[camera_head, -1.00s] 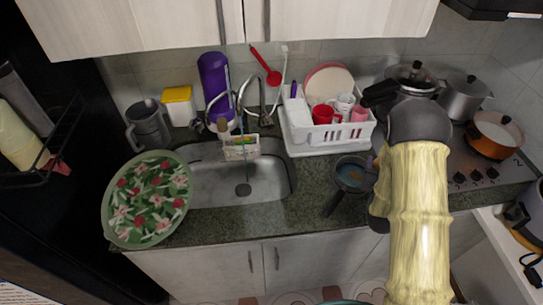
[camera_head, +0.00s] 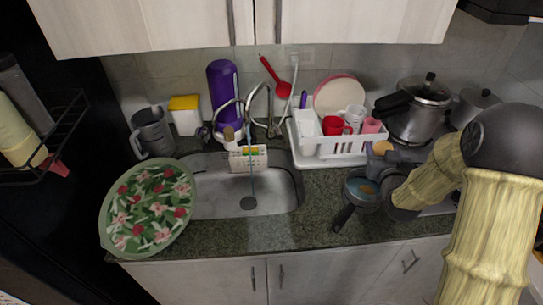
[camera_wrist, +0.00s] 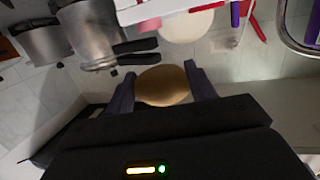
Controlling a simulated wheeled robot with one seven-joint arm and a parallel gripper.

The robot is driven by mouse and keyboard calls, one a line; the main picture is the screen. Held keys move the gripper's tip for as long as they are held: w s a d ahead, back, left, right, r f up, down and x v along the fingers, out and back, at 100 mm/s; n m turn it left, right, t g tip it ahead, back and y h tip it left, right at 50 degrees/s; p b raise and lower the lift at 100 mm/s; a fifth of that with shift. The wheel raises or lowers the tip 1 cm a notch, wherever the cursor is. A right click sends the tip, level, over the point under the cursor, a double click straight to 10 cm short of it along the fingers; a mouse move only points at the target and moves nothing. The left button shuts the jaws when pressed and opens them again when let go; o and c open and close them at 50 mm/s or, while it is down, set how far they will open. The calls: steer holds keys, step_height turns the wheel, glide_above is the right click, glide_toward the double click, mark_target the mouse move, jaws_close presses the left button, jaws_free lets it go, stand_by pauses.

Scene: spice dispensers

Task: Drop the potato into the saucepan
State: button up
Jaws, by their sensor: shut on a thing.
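The potato (camera_head: 382,147) is tan and rounded. My gripper (camera_head: 379,157) is shut on it and holds it up in front of the dish rack's right end. In the wrist view the potato (camera_wrist: 163,86) sits between the two dark fingers of my gripper (camera_wrist: 161,82). A small dark pan with a bluish inside, seemingly the saucepan (camera_head: 356,184), stands on the counter right of the sink, its handle toward the front. My gripper is just behind and right of it in the picture. My arm hides the counter to its right.
A white dish rack (camera_head: 345,147) with cups and a plate stands behind. A pressure cooker (camera_head: 420,112) and a silver pot (camera_head: 470,104) are on the right. The sink (camera_head: 225,190) is to the left, with a floral tray (camera_head: 148,207) beyond. Bare counter (camera_head: 290,228) lies in front.

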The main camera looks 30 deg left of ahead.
step_height(320, 180, down, 6)
steer(key=shift+s+r+b, duration=0.15)
steer(key=shift+r+b, duration=0.1)
steer(key=shift+b, duration=0.8)
